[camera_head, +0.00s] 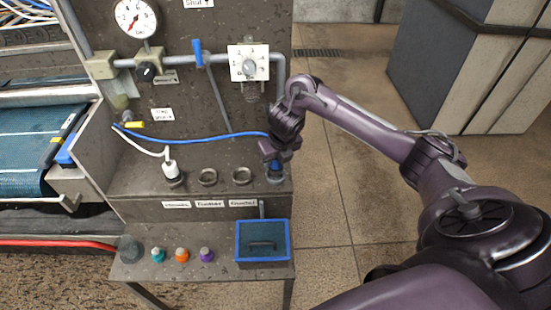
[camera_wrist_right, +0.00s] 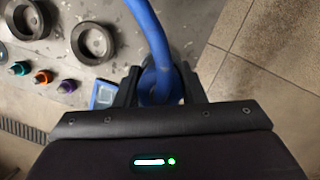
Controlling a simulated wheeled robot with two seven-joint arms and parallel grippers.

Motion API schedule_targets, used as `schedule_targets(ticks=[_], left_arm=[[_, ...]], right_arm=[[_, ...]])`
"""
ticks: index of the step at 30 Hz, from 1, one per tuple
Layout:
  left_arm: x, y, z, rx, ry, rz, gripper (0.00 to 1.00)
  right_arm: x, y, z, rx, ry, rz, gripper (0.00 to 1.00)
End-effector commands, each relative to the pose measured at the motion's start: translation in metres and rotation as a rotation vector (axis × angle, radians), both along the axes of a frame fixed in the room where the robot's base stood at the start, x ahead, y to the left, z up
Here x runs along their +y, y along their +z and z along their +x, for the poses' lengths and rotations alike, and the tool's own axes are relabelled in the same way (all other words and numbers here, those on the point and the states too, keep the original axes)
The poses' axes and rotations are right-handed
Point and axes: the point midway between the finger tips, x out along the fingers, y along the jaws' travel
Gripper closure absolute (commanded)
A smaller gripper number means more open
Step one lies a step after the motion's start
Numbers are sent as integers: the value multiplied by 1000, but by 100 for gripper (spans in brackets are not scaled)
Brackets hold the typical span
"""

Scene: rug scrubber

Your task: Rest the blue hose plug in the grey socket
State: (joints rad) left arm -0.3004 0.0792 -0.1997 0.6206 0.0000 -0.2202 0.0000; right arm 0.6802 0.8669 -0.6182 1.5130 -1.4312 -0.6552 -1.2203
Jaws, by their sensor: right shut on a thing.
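The blue hose plug (camera_head: 275,166) is at the end of a blue hose (camera_head: 205,139) that runs left across the panel. My right gripper (camera_head: 276,154) is shut on the plug, over the right end of the ledge. The plug also shows between the fingers in the wrist view (camera_wrist_right: 157,84). A grey socket ring (camera_head: 276,179) shows right below the plug. I cannot tell whether the plug is seated in it or just above. Two empty socket rings, (camera_head: 242,176) and (camera_head: 208,177), are to its left. My left gripper is not in view.
A white plug (camera_head: 171,170) stands in the leftmost ring. Below, a shelf holds teal (camera_head: 158,255), orange (camera_head: 183,255) and purple (camera_head: 206,254) knobs and a blue-rimmed tray (camera_head: 262,225). Gauge, valves and pipes are above.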

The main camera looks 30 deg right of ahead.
Motion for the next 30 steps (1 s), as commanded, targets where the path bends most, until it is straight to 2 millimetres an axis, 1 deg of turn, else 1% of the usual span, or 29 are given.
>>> schedule_targets(ticks=[21,30], left_arm=[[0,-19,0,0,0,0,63],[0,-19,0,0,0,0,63]], right_arm=[[0,-22,0,-1,0,0,91],[0,-22,0,-1,0,0,91]])
